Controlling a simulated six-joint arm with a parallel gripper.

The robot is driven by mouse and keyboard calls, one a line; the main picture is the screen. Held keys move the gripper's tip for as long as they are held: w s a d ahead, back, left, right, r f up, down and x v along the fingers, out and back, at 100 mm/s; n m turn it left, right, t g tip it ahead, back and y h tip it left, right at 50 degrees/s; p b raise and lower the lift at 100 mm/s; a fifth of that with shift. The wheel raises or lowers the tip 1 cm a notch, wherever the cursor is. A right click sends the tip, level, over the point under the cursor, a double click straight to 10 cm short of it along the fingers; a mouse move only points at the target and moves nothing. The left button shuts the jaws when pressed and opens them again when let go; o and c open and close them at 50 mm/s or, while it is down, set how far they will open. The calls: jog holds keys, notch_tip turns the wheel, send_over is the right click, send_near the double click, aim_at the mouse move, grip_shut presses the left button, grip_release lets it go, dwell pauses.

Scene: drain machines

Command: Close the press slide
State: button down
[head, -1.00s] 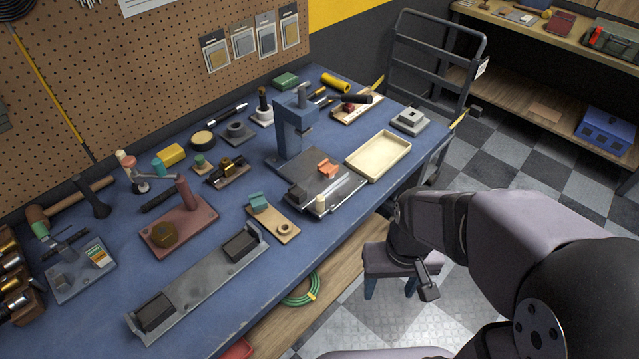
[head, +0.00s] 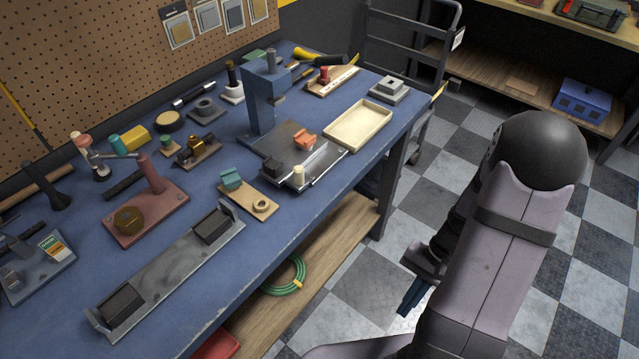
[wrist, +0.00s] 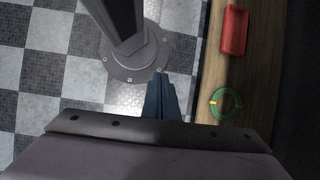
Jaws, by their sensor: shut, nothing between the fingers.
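The blue press (head: 262,102) stands upright on a dark base plate toward the back of the blue workbench. Its slide (head: 322,163) is a grey metal tray that sticks out from the press column toward the bench's front edge. My gripper (head: 408,308) is off the bench, low over the floor, right of the front edge and far from the slide. Its blue fingers are together and empty in the wrist view (wrist: 163,88).
A cream tray (head: 358,125) lies right of the slide. A tan board with a teal piece (head: 232,179) and a long grey fixture (head: 165,273) lie nearer. Below, a wooden shelf holds a green cable coil (head: 284,274). Checkered floor beside the bench is open.

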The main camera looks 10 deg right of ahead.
jog(key=w+a+m+t+y+b, duration=0.15)
jog(key=w+m+t+y, duration=0.25)
jog(key=w+m+y, duration=0.7)
jog(key=w+a+r+t+y, duration=0.1)
jog(key=w+r+t, duration=0.1)
jog(key=w+r, duration=0.3)
jog(key=w+r+m+t+y, duration=0.1)
jog(key=w+r, duration=0.4)
jog(key=r, duration=0.7)
jog(key=shift+w+a+r+t, duration=0.35)
jog(key=shift+a+t, duration=0.05)
jog(key=shift+a, duration=0.1)
jog(key=p+x, duration=0.2)
jog(key=x, duration=0.5)
jog(key=p+x, duration=0.2)
jog(key=x, duration=0.5)
jog(key=shift+r, duration=0.2)
